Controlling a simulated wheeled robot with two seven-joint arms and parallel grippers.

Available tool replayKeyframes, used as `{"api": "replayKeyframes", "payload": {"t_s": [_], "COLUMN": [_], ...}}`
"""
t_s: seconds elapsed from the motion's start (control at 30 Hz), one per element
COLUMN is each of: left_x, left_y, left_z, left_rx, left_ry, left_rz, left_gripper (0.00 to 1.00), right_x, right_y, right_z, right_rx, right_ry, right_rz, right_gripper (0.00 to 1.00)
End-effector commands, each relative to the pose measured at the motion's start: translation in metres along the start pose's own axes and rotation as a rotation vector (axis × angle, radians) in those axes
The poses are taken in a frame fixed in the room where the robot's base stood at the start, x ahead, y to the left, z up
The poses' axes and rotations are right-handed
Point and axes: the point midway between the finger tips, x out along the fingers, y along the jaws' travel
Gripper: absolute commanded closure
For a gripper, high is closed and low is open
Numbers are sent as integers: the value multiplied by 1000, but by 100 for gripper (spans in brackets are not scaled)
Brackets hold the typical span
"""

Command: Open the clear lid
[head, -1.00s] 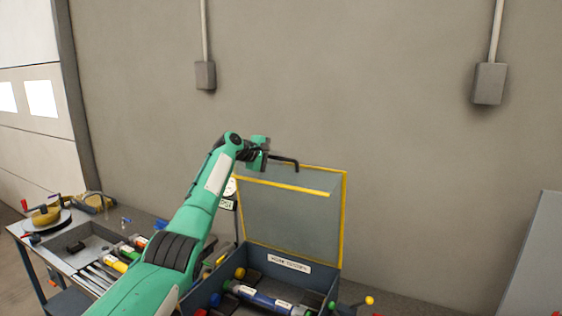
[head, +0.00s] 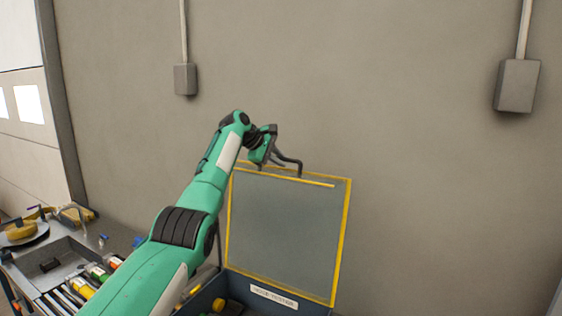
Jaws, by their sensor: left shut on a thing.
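The clear lid (head: 285,226) has a yellow rim and stands raised, nearly upright, at the back of the dark case (head: 208,297). A black bent handle (head: 296,165) sits at the lid's top edge. My left gripper (head: 274,152) is at this top edge and shut on the handle; its fingertips are partly hidden. The case's front is cut off by the lower picture edge. A white label (head: 274,296) shows inside, below the lid. My right gripper is out of view.
A grey wall stands behind, with conduit boxes at left (head: 185,79) and right (head: 517,86). A bench at lower left holds a grey tray (head: 85,246), several coloured tubes and a yellow roll (head: 20,231). Space right of the lid is clear.

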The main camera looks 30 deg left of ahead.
Motion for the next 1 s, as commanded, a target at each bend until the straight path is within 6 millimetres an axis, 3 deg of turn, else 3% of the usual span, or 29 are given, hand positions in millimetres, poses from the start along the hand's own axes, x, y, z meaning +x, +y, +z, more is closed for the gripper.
{"api": "replayKeyframes", "payload": {"t_s": [0.37, 0.4, 0.5, 0.87, 1.0], "left_x": [3, 3, 3, 2, -7], "left_y": [-4, -4, -4, -4, -5], "left_z": [0, 0, 0, -1, -2], "left_rx": [-3, -3, -3, -3, -2], "left_ry": [-1, -1, -1, -1, 0], "left_rz": [-12, -11, -11, -10, -7], "left_gripper": [100, 86, 66, 66, 66], "right_x": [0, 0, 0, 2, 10], "right_y": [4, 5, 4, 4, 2], "right_z": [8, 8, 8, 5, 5], "right_rx": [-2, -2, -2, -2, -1], "right_ry": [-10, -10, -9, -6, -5], "right_rz": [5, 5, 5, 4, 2], "right_gripper": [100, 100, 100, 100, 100]}}
